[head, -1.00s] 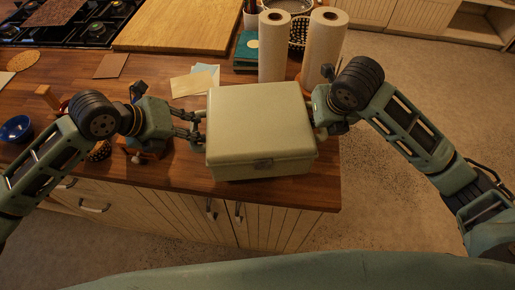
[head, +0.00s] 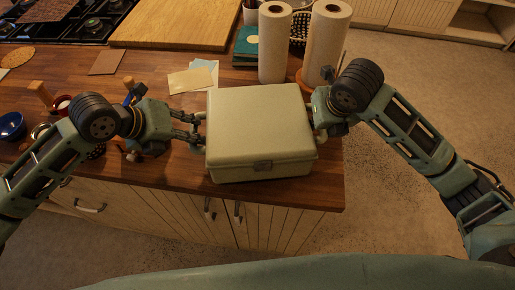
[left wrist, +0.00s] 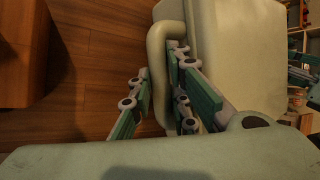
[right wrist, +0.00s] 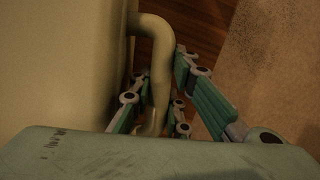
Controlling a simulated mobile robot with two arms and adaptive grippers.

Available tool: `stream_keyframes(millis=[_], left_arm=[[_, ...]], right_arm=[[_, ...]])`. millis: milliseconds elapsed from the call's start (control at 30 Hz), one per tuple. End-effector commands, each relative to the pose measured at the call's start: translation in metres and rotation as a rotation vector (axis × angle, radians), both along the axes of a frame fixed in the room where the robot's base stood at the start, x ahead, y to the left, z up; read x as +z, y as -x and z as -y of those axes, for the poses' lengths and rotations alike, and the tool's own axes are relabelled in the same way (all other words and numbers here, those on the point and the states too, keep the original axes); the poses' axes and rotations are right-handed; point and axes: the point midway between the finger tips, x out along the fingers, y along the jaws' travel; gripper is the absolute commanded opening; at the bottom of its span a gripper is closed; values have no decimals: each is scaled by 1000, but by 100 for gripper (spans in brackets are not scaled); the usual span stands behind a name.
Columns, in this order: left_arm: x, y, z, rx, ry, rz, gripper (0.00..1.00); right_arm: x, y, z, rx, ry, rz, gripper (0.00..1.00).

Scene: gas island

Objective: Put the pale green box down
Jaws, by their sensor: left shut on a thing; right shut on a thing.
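The pale green box (head: 260,125) is closed and level, with a latch on its front, over the right front part of the wooden counter (head: 150,172). I cannot tell whether its bottom touches the counter. My left gripper (head: 195,130) is shut on the box's left side handle, a curved bar that shows in the left wrist view (left wrist: 158,60). My right gripper (head: 318,120) is at the box's right side. In the right wrist view its fingers (right wrist: 155,105) are shut around the right handle (right wrist: 160,60).
Two paper towel rolls (head: 275,45) stand behind the box, with a teal book (head: 246,45) beside them. Papers (head: 192,80) lie behind left. A blue bowl (head: 12,127) and small items are at far left. The counter's right edge is close to the box.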

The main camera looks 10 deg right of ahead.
Motion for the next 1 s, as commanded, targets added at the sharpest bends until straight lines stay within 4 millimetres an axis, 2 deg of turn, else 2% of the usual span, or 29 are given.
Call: stream_keyframes(millis=[33,433,467,667,1000], left_arm=[[2,-5,-1,8,5,14,0],[-14,-5,-1,8,5,14,0],[-19,-2,-3,8,-2,3,18],[-18,-1,-2,5,-2,2,35],[-16,0,0,1,0,-1,35]], right_arm=[[0,-1,1,1,2,8,0],[-17,-1,1,1,2,8,0],[-20,1,1,2,4,-3,17],[-18,1,1,1,3,-2,35],[-16,0,-1,2,-1,0,35]])
